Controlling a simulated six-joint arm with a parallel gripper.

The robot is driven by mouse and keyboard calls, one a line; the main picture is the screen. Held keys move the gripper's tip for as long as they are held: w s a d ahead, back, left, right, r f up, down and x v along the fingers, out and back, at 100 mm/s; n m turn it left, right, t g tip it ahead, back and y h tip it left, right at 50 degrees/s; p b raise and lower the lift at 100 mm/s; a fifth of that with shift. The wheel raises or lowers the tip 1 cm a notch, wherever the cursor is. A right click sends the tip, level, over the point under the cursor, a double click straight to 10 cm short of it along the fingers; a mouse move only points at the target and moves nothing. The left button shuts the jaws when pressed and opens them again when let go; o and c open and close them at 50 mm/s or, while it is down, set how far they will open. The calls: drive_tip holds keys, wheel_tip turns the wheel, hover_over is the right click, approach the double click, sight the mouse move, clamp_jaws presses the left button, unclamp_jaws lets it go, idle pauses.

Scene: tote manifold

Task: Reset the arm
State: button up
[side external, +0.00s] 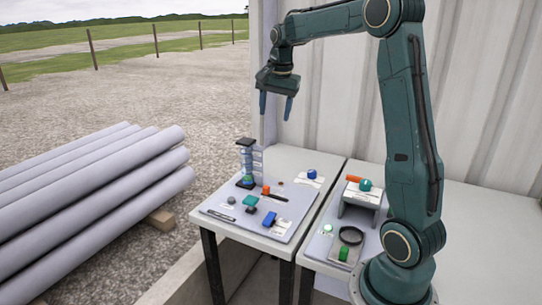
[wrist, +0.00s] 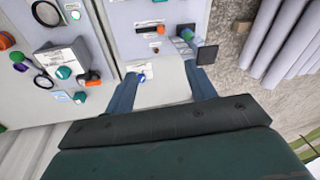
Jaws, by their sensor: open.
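My gripper (side external: 276,105) hangs high above the left table, pointing down, with its two blue fingers apart and nothing between them. In the wrist view my gripper (wrist: 165,90) also shows open, with the table far below the fingers. My arm is raised and bent over from its base at the right. No object is in contact with the fingers.
The left table (side external: 225,195) holds a grey board (side external: 270,225) with several small coloured parts and a dark-topped stack (side external: 246,160). The right table (side external: 455,215) holds a raised stand (side external: 360,195) and a black ring (side external: 351,236). Grey pipes (side external: 90,200) lie left; a corrugated wall (side external: 340,90) stands behind.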

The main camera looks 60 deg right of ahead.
drive_tip(key=s+a+r+n+t, duration=0.15)
drive_tip(key=s+a+n, duration=0.25)
drive_tip(key=a, duration=0.4)
drive_tip(key=s+a+r+n+t, duration=0.15)
drive_tip(key=s+a+n, duration=0.3)
drive_tip(key=a, duration=0.45)
drive_tip(key=s+a+f+n, duration=0.2)
drive_tip(key=s+a+n, duration=0.2)
drive_tip(key=s, duration=0.2)
drive_tip(key=s+a+f+n+y, duration=0.1)
drive_tip(key=s+a+f+n, duration=0.1)
drive_tip(key=s, duration=0.5)
drive_tip(key=a+n, duration=0.1)
drive_tip(key=a, duration=0.1)
drive_tip(key=shift+a+n+t, duration=0.35)
drive_tip(key=shift+a+t, duration=0.05)
drive_tip(key=shift+f, duration=0.1)
